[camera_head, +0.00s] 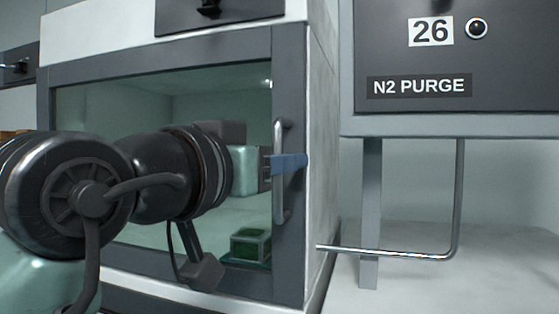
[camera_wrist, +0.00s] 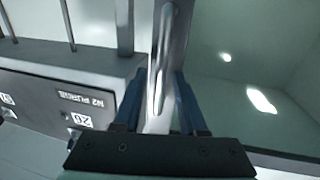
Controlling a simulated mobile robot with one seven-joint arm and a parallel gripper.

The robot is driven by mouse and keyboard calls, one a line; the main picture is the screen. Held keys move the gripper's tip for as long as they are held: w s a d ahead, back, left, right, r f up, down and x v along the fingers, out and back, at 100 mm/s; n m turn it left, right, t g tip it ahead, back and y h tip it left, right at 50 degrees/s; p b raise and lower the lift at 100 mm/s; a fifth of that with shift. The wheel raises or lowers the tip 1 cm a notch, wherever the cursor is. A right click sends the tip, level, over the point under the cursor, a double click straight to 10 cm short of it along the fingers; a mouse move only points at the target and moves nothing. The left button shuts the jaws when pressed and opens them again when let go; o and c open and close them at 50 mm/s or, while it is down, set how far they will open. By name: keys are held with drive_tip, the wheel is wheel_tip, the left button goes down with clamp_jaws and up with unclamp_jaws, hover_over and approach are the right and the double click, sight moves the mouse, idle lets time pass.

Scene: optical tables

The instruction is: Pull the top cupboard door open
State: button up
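The cupboard door (camera_head: 180,62) is a glass pane in a grey frame and looks closed, flush with the white cabinet. Its vertical metal handle (camera_head: 280,205) is on the right side of the frame. My gripper (camera_head: 290,163) reaches in from the left, its blue fingers at the handle's middle. Part of the handle is hidden by the fingers in the head view.
A dark panel marked 26 and N2 PURGE (camera_head: 420,86) hangs on the right, with a bent metal rod (camera_head: 458,200) below it. A green block (camera_head: 250,245) shows behind the glass. A dark plate (camera_head: 215,12) sits above the door.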

drive_tip(key=shift+w, duration=0.1)
clamp_jaws()
idle(1.1)
